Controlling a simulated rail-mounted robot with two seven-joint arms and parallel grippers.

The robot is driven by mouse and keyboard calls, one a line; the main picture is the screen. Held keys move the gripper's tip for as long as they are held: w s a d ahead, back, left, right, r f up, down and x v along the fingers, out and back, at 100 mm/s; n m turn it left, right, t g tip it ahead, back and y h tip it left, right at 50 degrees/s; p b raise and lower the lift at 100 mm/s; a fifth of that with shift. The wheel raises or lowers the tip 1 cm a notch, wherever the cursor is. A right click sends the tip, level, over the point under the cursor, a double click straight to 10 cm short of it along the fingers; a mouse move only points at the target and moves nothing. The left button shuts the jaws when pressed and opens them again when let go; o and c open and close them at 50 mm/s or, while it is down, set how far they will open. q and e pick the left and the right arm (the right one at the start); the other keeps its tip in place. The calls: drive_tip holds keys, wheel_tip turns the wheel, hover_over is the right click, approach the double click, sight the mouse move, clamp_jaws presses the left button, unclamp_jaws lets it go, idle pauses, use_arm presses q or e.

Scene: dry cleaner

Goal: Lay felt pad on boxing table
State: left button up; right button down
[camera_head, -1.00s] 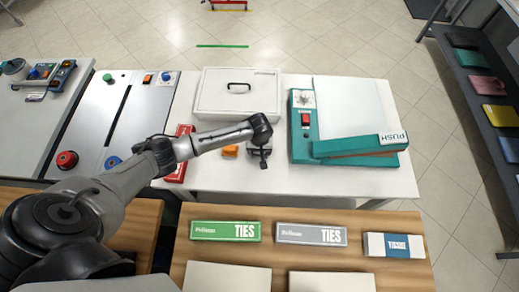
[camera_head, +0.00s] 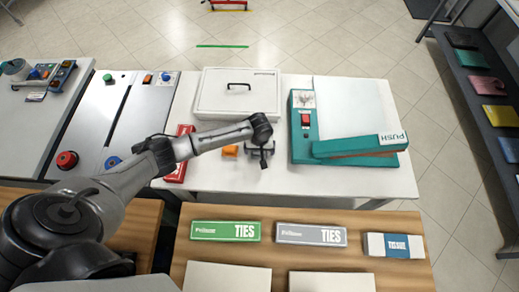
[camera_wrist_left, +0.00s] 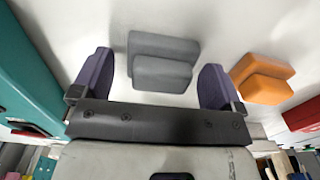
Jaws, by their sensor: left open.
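A small grey stepped block, which looks like the felt pad (camera_wrist_left: 163,64), lies on the white table (camera_head: 222,180) in the left wrist view. It sits between the spread fingers of my left gripper (camera_wrist_left: 158,82), with a gap on each side. In the head view my left gripper (camera_head: 260,153) is over the white table and mostly hides the grey block. The left gripper is open and empty. The wooden table with tie boxes, probably the boxing table (camera_head: 270,250), is in front of the white table. My right gripper is not in view.
An orange block (camera_head: 230,151) lies just left of the gripper, with a red box (camera_head: 180,154) further left. A teal press (camera_head: 350,147) stands to the right and a white lidded box (camera_head: 238,97) behind. Tie boxes (camera_head: 226,231) and pale boxes (camera_head: 228,277) occupy the wooden table.

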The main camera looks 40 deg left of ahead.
use_arm(q)
wheel_tip(320, 180, up, 10)
drive_tip(key=shift+p, duration=0.85)
drive_tip(key=shift+r, duration=0.85)
idle(0.5)
idle(0.7)
